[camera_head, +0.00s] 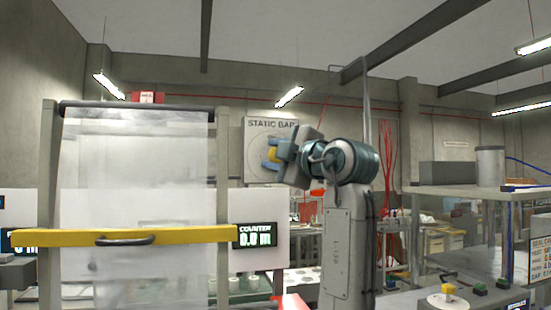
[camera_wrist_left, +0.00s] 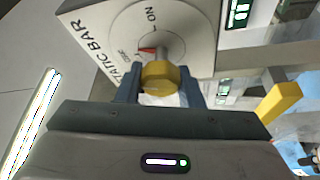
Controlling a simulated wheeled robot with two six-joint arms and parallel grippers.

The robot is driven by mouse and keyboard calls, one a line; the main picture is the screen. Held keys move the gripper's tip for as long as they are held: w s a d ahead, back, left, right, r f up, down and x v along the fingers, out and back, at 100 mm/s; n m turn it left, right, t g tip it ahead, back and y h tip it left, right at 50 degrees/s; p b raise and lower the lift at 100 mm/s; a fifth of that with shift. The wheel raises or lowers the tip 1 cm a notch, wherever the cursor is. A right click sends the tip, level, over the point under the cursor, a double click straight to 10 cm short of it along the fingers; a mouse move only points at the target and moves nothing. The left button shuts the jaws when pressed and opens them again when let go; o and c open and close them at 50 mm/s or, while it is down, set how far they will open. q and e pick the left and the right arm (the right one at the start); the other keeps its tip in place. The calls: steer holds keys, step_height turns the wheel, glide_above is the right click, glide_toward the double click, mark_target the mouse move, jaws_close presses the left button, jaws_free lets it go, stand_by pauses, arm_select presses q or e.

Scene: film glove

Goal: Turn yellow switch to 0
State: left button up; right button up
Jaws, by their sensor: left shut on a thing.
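The yellow switch (camera_head: 272,155) is a knob on a grey box marked STATIC BAR (camera_head: 258,126) on the back wall. In the left wrist view the yellow switch (camera_wrist_left: 160,76) stands out from a round dial (camera_wrist_left: 170,24) with an ON mark and a red mark beside the stem. Another label on the dial is partly hidden and cannot be read. My left gripper (camera_head: 271,158) has its blue fingers on either side of the knob, shut on it. The left fingers (camera_wrist_left: 160,88) also show around the knob in the wrist view. My right gripper is not in view.
A film sheet (camera_head: 135,170) hangs from a roller in front, left of the box. A yellow bar (camera_head: 80,238) with a dark handle crosses it. A counter display (camera_head: 255,235) reads 0.0 m. A bench (camera_head: 470,189) stands at right.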

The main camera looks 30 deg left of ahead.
arm_select(q)
steer(key=shift+n+g+h, duration=0.4)
steer(key=shift+n+h, duration=0.1)
steer(key=shift+n, duration=1.1)
steer(key=o, duration=1)
steer(key=shift+w, duration=0.1)
steer(key=shift+c, duration=0.2)
steer(key=b+v, duration=0.3)
steer(key=v, duration=0.7)
steer(key=shift+d, duration=0.35)
